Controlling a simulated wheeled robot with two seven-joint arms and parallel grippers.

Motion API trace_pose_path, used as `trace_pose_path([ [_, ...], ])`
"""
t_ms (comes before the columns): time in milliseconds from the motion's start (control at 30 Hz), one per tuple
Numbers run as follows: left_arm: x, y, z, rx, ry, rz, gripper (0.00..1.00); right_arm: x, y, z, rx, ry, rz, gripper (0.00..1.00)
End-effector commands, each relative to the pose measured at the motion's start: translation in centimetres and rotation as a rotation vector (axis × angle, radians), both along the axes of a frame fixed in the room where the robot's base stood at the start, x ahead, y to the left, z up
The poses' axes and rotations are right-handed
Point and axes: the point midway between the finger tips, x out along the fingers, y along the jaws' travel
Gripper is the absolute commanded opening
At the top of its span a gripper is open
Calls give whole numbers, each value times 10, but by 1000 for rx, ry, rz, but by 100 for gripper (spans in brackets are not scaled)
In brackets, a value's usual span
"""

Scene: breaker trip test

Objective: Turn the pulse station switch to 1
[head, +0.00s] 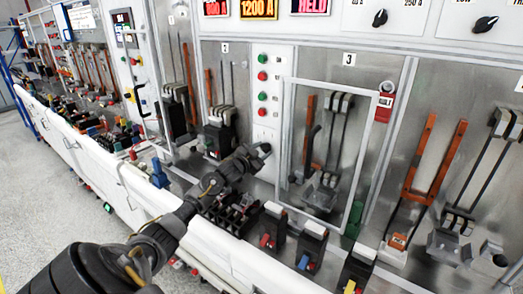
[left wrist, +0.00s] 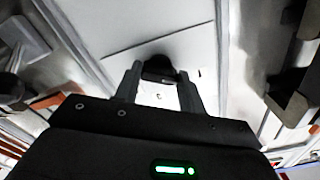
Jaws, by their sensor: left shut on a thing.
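The pulse station switch is a small black knob on a pale panel. In the left wrist view the knob (left wrist: 158,68) sits between the two fingers of my left gripper (left wrist: 158,80), which is shut on it. Small dark marks show on the panel near the knob, too blurred to read with certainty. In the head view my left gripper (head: 258,152) reaches the lower part of the white button column (head: 262,130) and mostly covers the switch. I cannot tell which position the knob points to. My right gripper is not in view.
Green and red buttons (head: 263,75) line the column above my gripper. A clear framed door (head: 357,150) stands to its right, before bay 3. Breaker levers (head: 220,115) stand to its left.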

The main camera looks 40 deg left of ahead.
Motion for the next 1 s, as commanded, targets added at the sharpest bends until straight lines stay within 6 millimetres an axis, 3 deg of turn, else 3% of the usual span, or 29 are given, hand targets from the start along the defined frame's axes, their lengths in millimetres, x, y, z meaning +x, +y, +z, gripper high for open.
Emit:
trace_pose_path([
  [600, 0, 0, 0, -43, -5, 0, 17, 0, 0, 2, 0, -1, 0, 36],
  [633, 0, 0, 0, -43, -5, 0, 44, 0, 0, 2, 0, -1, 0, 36],
  [767, 0, 0, 0, -43, -5, 0, 61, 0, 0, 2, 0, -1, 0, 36],
  [1000, 0, 0, 0, -42, -5, 0, 62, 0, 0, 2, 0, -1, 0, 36],
])
